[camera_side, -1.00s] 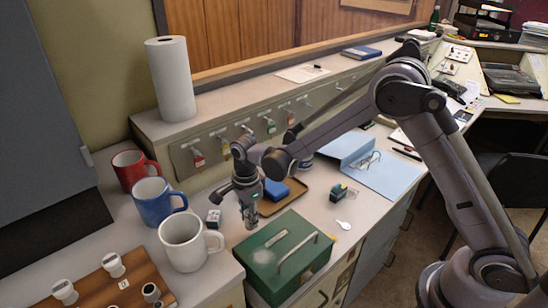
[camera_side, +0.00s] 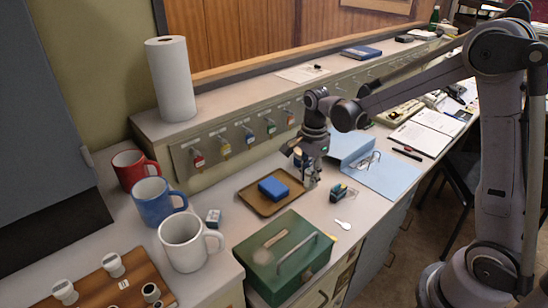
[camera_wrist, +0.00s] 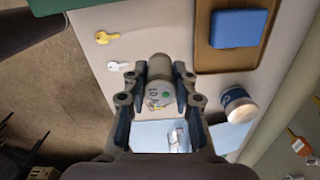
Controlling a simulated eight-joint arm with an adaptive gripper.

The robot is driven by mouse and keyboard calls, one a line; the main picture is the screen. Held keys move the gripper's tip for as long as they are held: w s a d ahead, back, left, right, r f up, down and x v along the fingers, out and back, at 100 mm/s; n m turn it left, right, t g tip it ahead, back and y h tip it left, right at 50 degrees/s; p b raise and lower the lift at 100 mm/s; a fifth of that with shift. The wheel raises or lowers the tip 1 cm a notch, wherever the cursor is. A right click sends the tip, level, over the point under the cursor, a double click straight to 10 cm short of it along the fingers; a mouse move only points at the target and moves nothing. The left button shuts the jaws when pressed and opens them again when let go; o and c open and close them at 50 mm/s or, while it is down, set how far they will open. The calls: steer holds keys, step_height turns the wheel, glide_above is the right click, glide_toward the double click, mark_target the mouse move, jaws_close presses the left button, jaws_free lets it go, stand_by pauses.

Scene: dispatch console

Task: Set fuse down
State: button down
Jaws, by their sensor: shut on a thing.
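In the side view my gripper (camera_side: 311,183) points down over the worktop (camera_side: 322,212), just right of the brown tray (camera_side: 250,200). The fuse is too small and covered there to make out clearly. I cannot tell whether it touches the worktop.
The tray holds a blue block (camera_side: 273,188). A green metal box (camera_side: 290,275) stands in front. A small dark green-and-yellow object (camera_side: 341,193) is close to my gripper's right. A blue binder (camera_side: 385,176) lies to the right.

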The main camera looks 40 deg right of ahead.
steer(key=s+d, duration=0.7)
steer(key=d, duration=0.1)
steer(key=w+a+f, duration=0.2)
steer(key=a, duration=0.1)
steer(key=w+a+f, duration=0.4)
steer(key=w+a, duration=0.1)
steer(key=shift+a+f, duration=0.35)
steer(key=shift+f, duration=2.15)
steer(key=shift+f, duration=0.15)
steer(key=c, duration=1.1)
jaws_free()
steer(key=shift+o, duration=0.2)
